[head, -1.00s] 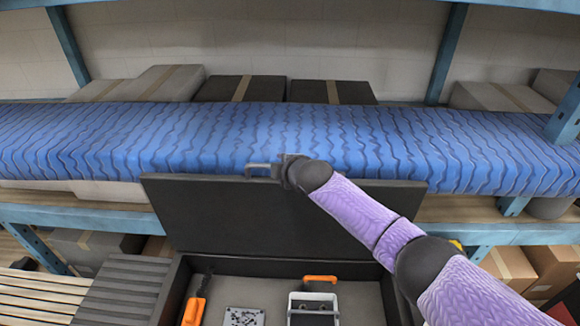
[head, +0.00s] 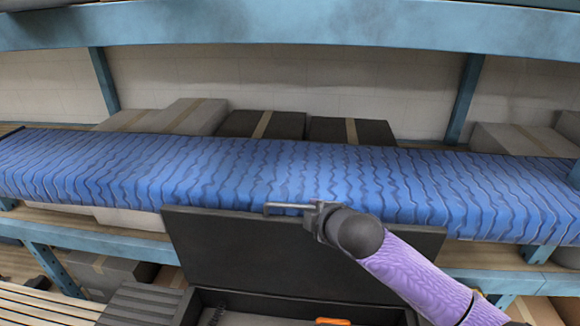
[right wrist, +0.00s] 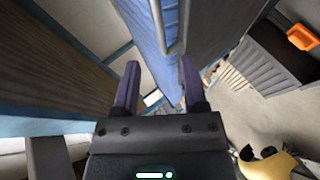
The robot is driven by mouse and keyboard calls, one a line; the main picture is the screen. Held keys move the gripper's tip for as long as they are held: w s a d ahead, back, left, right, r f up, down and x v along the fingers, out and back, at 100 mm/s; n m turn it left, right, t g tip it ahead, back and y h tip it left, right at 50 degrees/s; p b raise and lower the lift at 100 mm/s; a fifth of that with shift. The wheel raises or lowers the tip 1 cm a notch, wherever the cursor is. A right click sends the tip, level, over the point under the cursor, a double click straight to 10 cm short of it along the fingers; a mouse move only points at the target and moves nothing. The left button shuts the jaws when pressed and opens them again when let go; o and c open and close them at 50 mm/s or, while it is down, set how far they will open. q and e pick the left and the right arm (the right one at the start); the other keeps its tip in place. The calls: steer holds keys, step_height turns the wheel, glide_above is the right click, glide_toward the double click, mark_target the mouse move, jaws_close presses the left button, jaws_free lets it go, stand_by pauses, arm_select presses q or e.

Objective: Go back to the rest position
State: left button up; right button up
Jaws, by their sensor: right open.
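A dark case stands open in the head view, with its lid (head: 250,250) raised upright. A grey bar handle (head: 285,207) sits at the lid's top edge. My right gripper (head: 310,212) is at the handle's right end; its fingers are small there. In the right wrist view, my right gripper (right wrist: 161,80) shows two purple fingers spread apart. The handle (right wrist: 171,45) runs ahead of the gap between them, and whether it touches them I cannot tell. The lid (right wrist: 215,35) is beside it. My left gripper is not in view.
A blue shelf beam (head: 290,27) crosses above. An orange-handled item (head: 332,321) lies in the case. Wooden slats (head: 45,308) are at lower left.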

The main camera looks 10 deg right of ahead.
steer(key=s+a+f+m+g, duration=0.2)
steer(key=s+f+m, duration=0.15)
steer(key=s, duration=0.35)
steer(key=s+a+f+m+g, duration=0.1)
steer(key=s+f+m+g, duration=0.15)
steer(key=s+f, duration=0.35)
steer(key=s+d+f+m+g+h, duration=0.1)
steer(key=s+d+m, duration=0.15)
steer(key=s, duration=0.35)
steer(key=s+d+f+m+g+b, duration=0.1)
steer(key=s+f+m, duration=0.1)
steer(key=s+m, duration=0.3)
steer(key=s+d+f+m+g+h, duration=0.1)
steer(key=s+d+m+g, duration=0.1)
steer(key=s, duration=0.5)
step_height(320, 180, down, 32)
steer(key=s+b, duration=0.1)
steer(key=b, duration=1.5)
steer(key=s+d+f+b, duration=0.1)
steer(key=s+f+b, duration=0.4)
steer(key=f, duration=0.4)
steer(key=s+f+g+b, duration=0.1)
steer(key=s+f+b, duration=0.3)
steer(key=f, duration=0.5)
steer(key=s+d+f+g+b, duration=0.1)
steer(key=s+f+b, duration=0.4)
steer(key=f, duration=0.4)
steer(key=shift+s+d+n+b, duration=0.3)
steer(key=shift+s+n+b, duration=0.05)
steer(key=shift+n+b, duration=0.15)
